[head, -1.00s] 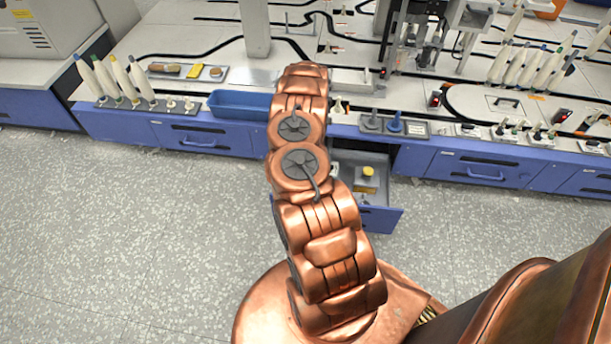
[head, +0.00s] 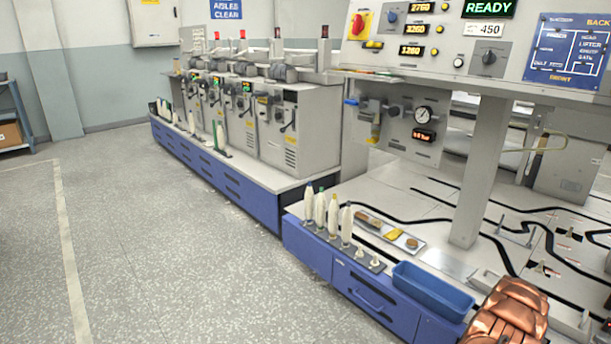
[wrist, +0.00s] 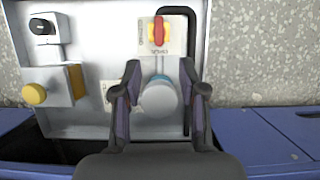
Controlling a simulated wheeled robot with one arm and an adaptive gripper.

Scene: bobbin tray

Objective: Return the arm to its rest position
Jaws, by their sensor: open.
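My gripper (wrist: 161,95) shows in the wrist view with its two dark fingers spread apart and nothing held. In the head view only a copper part of my arm (head: 508,315) shows, at the bottom right.
The head view shows a blue tray (head: 433,290), white bobbins (head: 332,215) and a row of machines (head: 290,130). The floor at left is clear.

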